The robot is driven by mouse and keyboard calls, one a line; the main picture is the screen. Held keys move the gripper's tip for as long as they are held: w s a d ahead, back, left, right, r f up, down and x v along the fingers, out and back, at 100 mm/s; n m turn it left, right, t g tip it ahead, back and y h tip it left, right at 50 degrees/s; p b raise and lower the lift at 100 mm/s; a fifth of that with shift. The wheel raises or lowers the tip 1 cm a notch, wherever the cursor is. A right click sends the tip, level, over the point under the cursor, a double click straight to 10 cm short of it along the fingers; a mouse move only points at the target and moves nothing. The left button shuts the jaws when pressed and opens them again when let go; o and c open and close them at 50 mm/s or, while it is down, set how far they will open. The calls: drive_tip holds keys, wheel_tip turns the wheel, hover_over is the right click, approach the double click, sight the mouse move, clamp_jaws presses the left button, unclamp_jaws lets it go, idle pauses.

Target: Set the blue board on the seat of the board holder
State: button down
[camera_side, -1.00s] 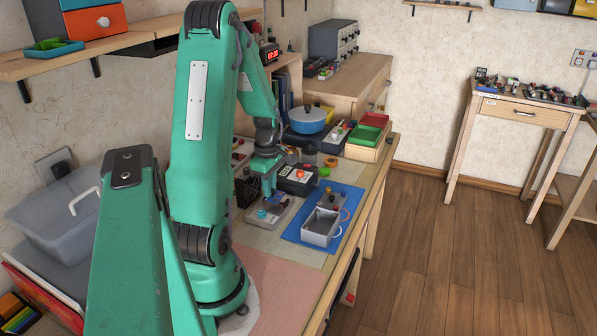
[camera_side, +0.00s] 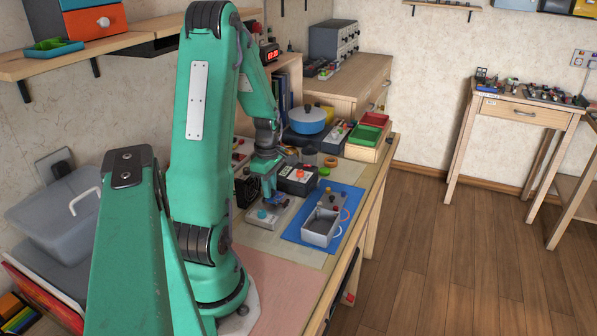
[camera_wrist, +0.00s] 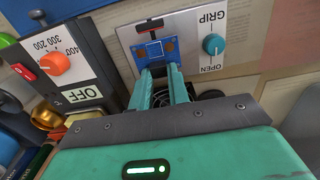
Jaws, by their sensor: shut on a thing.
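The small blue board (camera_wrist: 156,49), with copper-coloured spots, is at the fingertips of my gripper (camera_wrist: 160,72) in the wrist view. The gripper is shut on its near edge. The board holder (camera_wrist: 195,22) is a light grey plate with a teal knob marked GRIP and OPEN; a dark clamp with a red part is beyond the board. The board overlaps the plate and hides its seat; I cannot tell whether it touches. In the side view my gripper (camera_side: 266,188) is low over the holder (camera_side: 282,215); the board cannot be made out there.
A black and white box with an orange knob, marked OFF (camera_wrist: 60,65), stands close left of the holder in the wrist view. In the side view a grey bin (camera_side: 321,227) stands on a blue mat (camera_side: 297,235). The pink mat (camera_side: 285,285) looks clear.

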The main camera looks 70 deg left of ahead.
drive_tip(key=shift+f, duration=0.45)
idle(1.1)
drive_tip(key=c, duration=1.3)
unclamp_jaws()
drive_tip(key=shift+o, duration=0.2)
drive_tip(key=shift+r, duration=0.2)
drive_tip(key=shift+r, duration=2.85)
